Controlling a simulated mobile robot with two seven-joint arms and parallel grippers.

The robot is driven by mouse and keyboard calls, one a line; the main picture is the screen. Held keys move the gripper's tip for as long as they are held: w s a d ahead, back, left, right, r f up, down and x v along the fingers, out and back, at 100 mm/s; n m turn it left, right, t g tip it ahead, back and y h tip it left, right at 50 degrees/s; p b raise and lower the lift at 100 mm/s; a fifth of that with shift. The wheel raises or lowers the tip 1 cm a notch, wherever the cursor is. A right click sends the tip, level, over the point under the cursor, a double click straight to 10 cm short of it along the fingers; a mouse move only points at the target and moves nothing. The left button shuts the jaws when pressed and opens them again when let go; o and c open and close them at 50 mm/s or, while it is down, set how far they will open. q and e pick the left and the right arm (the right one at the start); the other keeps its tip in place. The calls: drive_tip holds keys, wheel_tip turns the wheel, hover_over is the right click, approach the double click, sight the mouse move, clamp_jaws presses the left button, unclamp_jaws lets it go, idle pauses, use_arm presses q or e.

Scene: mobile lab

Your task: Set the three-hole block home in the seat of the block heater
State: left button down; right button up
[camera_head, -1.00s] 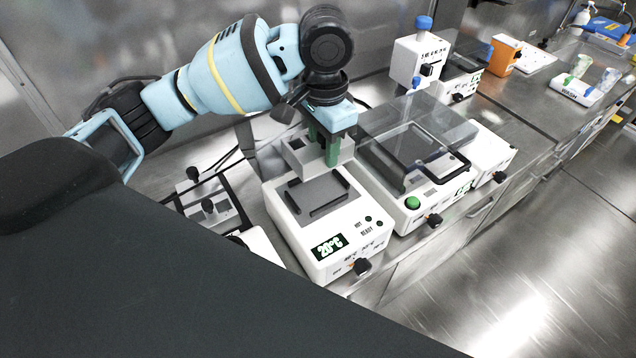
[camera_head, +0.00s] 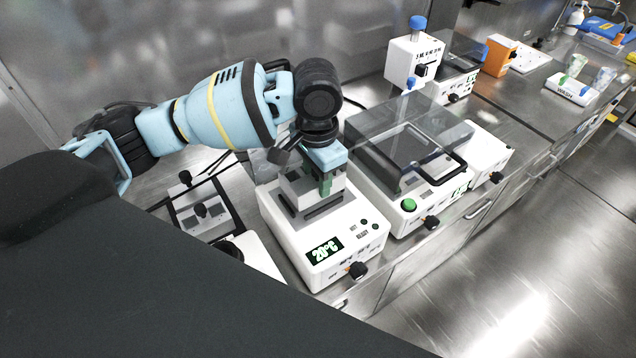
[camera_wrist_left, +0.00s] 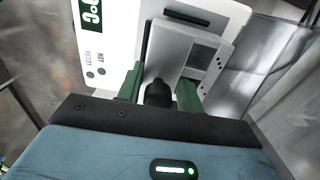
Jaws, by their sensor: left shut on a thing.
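The block heater (camera_head: 290,244) is the white unit showing 20°C at the centre of the head view; it also fills the upper part of the left wrist view (camera_wrist_left: 120,40). Its dark grey seat (camera_head: 326,207) shows in front of the held block. The light grey three-hole block (camera_head: 297,188) is between the green fingers of my left gripper (camera_head: 325,184), over the seat. The block (camera_wrist_left: 204,48) and gripper (camera_wrist_left: 158,90) also show in the left wrist view. The fingers are shut on it. I cannot tell whether its underside touches the seat; its holes are not clear.
A unit with a clear lid (camera_head: 425,130) and green button stands close to the heater's right. A rack with black knobs (camera_head: 203,212) is close on the left. A white device with a blue cap (camera_head: 413,58) stands behind. The aisle floor at right is clear.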

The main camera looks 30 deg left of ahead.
use_arm(q)
wheel_tip(320, 180, down, 2)
drive_tip(key=shift+f, duration=0.1)
use_arm(e)
drive_tip(key=shift+s+f, duration=0.15)
drive_tip(key=shift+f, duration=0.05)
use_arm(q)
drive_tip(key=shift+f, duration=0.1)
use_arm(e)
drive_tip(key=shift+r, duration=0.1)
use_arm(q)
drive_tip(key=c, duration=0.9)
unclamp_jaws()
drive_tip(key=shift+f, duration=0.1)
wheel_tip(320, 180, up, 11)
drive_tip(key=shift+r+p, duration=0.1)
drive_tip(key=shift+p, duration=0.45)
drive_tip(key=shift+r, duration=0.55)
use_arm(e)
drive_tip(key=shift+w+d+r, duration=0.15)
drive_tip(key=shift+w+r, duration=0.55)
drive_tip(key=shift+w, duration=0.05)
drive_tip(key=shift+r, duration=0.15)
use_arm(q)
drive_tip(key=shift+s+f, duration=0.1)
